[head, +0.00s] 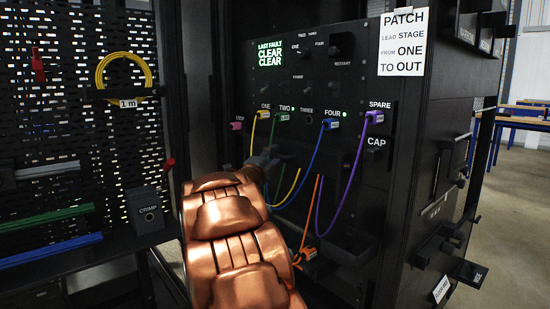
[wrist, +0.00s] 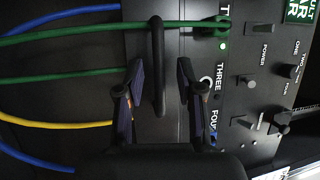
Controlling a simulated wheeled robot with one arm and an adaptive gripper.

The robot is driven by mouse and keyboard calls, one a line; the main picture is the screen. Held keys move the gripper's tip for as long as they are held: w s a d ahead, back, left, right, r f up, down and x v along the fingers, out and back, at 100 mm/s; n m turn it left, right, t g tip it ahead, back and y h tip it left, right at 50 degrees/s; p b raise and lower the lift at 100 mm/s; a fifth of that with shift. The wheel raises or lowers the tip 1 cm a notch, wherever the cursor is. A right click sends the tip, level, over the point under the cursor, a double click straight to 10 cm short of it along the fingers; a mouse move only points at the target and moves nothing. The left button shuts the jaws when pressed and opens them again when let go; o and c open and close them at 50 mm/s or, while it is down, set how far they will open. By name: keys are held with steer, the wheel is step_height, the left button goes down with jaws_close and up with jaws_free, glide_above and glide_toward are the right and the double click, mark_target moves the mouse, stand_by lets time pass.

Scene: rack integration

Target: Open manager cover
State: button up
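My gripper (wrist: 161,75) is open in the wrist view, with its two dark fingers apart. A black bar-shaped handle (wrist: 158,50) stands between the fingers, with visible gaps on both sides. It may belong to the manager cover, but I cannot tell for sure. In the head view my gripper (head: 264,161) is at the front of the black rack panel (head: 300,97), below the ports ONE and TWO. My copper arm hides the lower left of the panel and most of the cover area there.
Yellow (head: 251,130), green, blue (head: 317,165) and purple (head: 352,177) cables hang from the ports close to my gripper. An orange cable (head: 313,210) runs lower down. A pegboard (head: 80,120) with a coiled yellow cable stands at left. Open floor lies at right.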

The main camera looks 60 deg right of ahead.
steer(key=shift+x, duration=0.75)
steer(key=shift+c, duration=0.4)
jaws_close()
